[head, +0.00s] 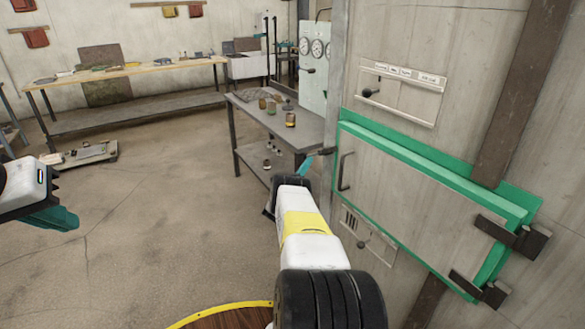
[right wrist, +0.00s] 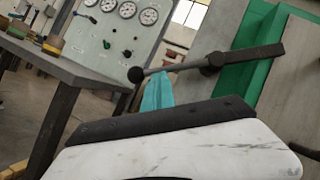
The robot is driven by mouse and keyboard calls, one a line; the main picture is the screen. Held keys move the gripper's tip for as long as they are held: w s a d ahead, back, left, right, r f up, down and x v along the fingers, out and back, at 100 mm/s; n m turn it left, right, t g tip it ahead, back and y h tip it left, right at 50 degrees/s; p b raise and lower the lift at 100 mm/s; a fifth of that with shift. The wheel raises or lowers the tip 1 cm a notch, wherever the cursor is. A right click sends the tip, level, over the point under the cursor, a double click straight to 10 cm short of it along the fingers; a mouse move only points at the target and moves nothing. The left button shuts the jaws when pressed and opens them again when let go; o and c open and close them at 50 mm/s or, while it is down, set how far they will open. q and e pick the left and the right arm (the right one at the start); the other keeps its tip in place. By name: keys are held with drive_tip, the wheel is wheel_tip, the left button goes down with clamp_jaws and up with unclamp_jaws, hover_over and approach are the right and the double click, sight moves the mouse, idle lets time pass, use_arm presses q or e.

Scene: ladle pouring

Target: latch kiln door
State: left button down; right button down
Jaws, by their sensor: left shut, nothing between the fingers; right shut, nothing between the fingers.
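The kiln door (head: 400,195) is a grey panel with a green edge on the right wall, hinged at its right side. It looks closed or nearly so against its green frame (head: 505,192). A dark latch lever (head: 326,151) sits at the frame's left edge. In the right wrist view the latch lever (right wrist: 215,62) has a round knob and a bar reaching over the green part. My right gripper (head: 307,167) is shut, its teal fingertips (right wrist: 157,92) just under the lever near the knob; contact is unclear. My left gripper (head: 58,217) is shut and empty, far left.
A grey side table (head: 262,112) with jars stands behind my right gripper. A vertical handle (head: 345,171) is on the door, and a slider panel (head: 400,92) is above it. The floor (head: 150,230) between my arms is mostly clear.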

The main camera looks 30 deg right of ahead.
sight(305, 155)
drive_tip(key=shift+w+r, duration=1.1)
drive_tip(key=shift+r, duration=0.3)
drive_tip(key=shift+w+r, duration=0.4)
drive_tip(key=shift+r, duration=0.35)
drive_tip(key=shift+a+r, duration=0.1)
drive_tip(key=shift+r, duration=0.1)
drive_tip(key=shift+f, duration=0.1)
